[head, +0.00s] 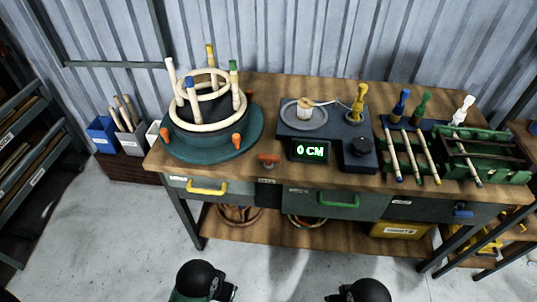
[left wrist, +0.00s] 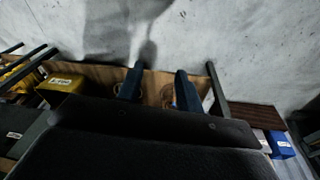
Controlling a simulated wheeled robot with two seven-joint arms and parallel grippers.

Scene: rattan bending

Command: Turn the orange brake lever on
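The orange brake lever (head: 268,158) appears to be the small orange handle at the table's front edge, right of the round teal turntable (head: 250,138) and left of the digital display. Two other orange knobs (head: 236,140) stand on the turntable's rim. My left arm shows at the bottom of the head view, well short of the table; its fingers are not clear there. In the left wrist view my left gripper (left wrist: 159,72) has its two dark fingers apart with nothing between them. My right arm shows at the bottom right of the head view, fingers out of sight.
The wooden table (head: 258,90) also carries a black unit with a display (head: 310,150) reading 0 CM, and a green rack (head: 487,155) with coloured-tip rods. Drawers with yellow (head: 207,187) and green (head: 338,200) handles face me. The floor before the table is clear.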

